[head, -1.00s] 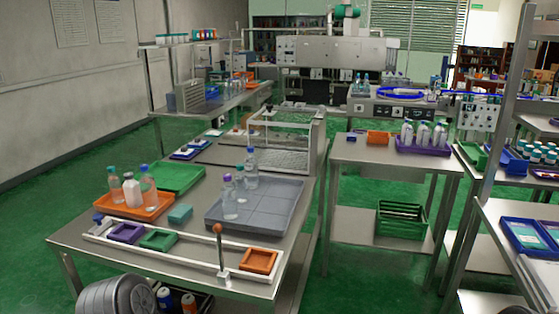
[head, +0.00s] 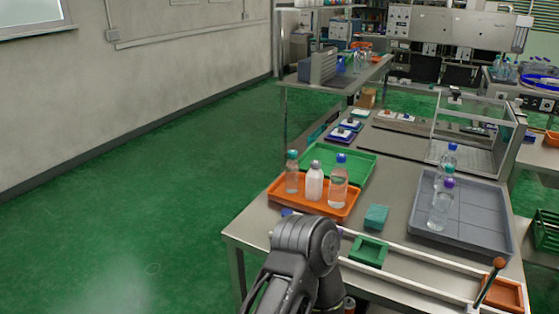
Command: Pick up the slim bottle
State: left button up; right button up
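Three bottles stand upright in the orange tray (head: 312,208): a narrow clear one with a teal cap (head: 292,174), a white one (head: 314,182) and a wider clear one with a blue cap (head: 338,183). The teal-capped bottle looks slimmest, but I cannot tell for certain which is meant. A dark arm link of mine rises at the bottom centre, in front of the table. Neither gripper shows.
An empty green tray (head: 350,160) lies behind the orange one. A teal block (head: 376,216), a small green tray (head: 369,252) in a white rail frame, and an upright orange-knobbed lever (head: 491,280) are near the front edge. Open green floor (head: 140,210) lies left.

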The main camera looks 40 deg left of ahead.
aim_at(292, 167)
jog(key=k+j, duration=0.1)
jog(key=j, duration=1)
jog(key=k+j, duration=0.15)
jog(key=j, duration=0.9)
jog(key=k+j, duration=0.15)
jog(key=j, duration=0.4)
jog(key=z, duration=0.05)
